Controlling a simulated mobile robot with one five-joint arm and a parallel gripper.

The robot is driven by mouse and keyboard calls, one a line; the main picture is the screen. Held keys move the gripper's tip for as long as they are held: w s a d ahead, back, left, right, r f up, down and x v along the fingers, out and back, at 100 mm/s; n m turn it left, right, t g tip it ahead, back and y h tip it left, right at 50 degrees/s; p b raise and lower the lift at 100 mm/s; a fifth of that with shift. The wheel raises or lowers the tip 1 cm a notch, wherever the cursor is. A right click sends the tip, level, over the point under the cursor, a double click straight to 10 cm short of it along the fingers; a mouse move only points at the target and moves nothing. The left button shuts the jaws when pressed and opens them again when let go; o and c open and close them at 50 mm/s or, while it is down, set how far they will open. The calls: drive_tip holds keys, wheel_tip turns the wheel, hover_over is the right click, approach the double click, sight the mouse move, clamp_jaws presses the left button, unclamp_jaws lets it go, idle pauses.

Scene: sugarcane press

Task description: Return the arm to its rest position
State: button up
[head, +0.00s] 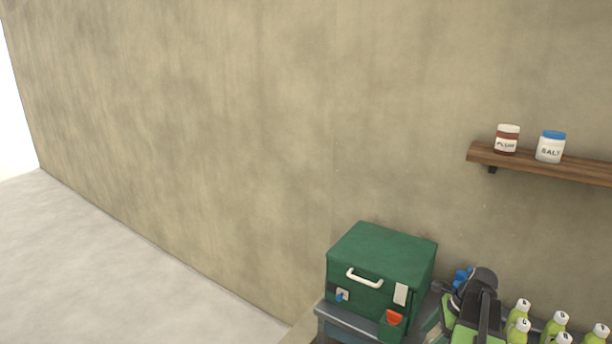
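No gripper fingers can be made out in the head view. A dark grey and green jointed shape (478,296) stands at the lower right, cut off by the bottom edge. I cannot tell whether it is my arm or part of a machine. Small blue parts (462,277) show at its upper left.
A green box (382,252) with a white handle sits on a grey-topped stand (345,322), left of the dark shape. Several green bottles (557,323) stand to the right. A wooden shelf (560,166) holds a plum jar (507,139) and a salt jar (550,147). The left floor is clear.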

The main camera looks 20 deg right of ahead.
drive_tip(key=w+a+n+g, duration=0.1)
drive_tip(key=w+a+n, duration=0.4)
drive_tip(key=a, duration=0.7)
drive_tip(key=w+a+n+g, duration=0.15)
drive_tip(key=w+a, duration=0.45)
drive_tip(key=a, duration=0.7)
drive_tip(key=a+f+n+h, duration=0.1)
drive_tip(key=a+n+h, duration=0.2)
drive_tip(key=a+n, duration=1.2)
drive_tip(key=n, duration=0.3)
drive_tip(key=shift+s+a+f+n+h, duration=0.3)
drive_tip(key=shift+s+f+n, duration=0.05)
drive_tip(key=shift+s, duration=0.05)
drive_tip(key=shift+c, duration=0.5)
